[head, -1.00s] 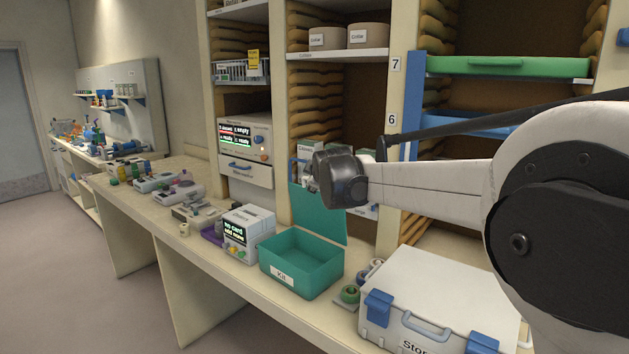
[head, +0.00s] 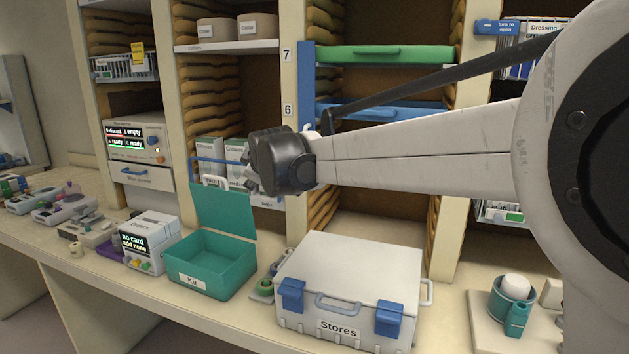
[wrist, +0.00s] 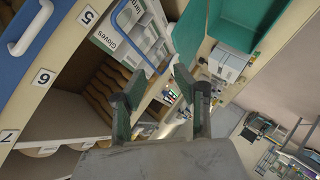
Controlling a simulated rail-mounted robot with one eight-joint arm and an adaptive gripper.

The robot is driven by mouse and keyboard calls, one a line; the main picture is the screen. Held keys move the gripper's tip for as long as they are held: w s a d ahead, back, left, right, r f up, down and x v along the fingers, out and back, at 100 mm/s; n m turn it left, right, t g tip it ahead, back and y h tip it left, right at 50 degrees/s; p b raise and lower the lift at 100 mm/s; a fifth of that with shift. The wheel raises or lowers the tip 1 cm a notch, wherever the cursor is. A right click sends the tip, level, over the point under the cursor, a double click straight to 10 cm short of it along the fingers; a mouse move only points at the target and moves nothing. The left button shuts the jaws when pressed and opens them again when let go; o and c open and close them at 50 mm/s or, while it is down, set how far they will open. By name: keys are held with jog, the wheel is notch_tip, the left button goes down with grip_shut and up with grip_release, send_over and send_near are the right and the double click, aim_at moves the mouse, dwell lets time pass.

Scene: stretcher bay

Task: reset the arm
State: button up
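My arm reaches from the right across the head view, and its dark wrist end hangs before the shelves, above and right of the open teal kit box (head: 211,264). The gripper itself is mostly hidden behind the wrist there. In the wrist view, my gripper (wrist: 158,76) shows two dark green fingers spread apart with nothing between them. Beyond the fingers is a wire-handled basket of glove boxes (wrist: 133,33). The teal kit box also shows at the top right of the wrist view (wrist: 238,22).
A white Stores case (head: 350,275) with blue latches stands on the counter, right of the kit box. A card device (head: 149,240) stands left of it. A green drawer (head: 385,55) and a blue drawer (head: 390,107) are in the cabinet behind my arm. A teal cup (head: 512,290) stands at right.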

jog(key=s+d+f+m+g+h+b, duration=0.15)
jog(key=s+d+m, duration=0.25)
jog(key=s+d, duration=0.7)
jog(key=s+d+f+m+h, duration=0.2)
jog(key=s+d+f+m, duration=0.15)
jog(key=s+d, duration=0.7)
jog(key=s+d+f+m+g, duration=0.1)
jog(key=s+d+f+m, duration=0.2)
jog(key=s+d+f, duration=0.3)
jog(key=s+d+f+m+g+h, duration=0.1)
jog(key=s+d+f+m, duration=0.3)
jog(key=s, duration=1)
jog(key=d+f+b, duration=0.1)
jog(key=d+f, duration=0.2)
jog(key=d, duration=0.2)
jog(key=shift+f, duration=0.25)
jog(key=shift+s+m, duration=0.1)
jog(key=shift+m, duration=0.15)
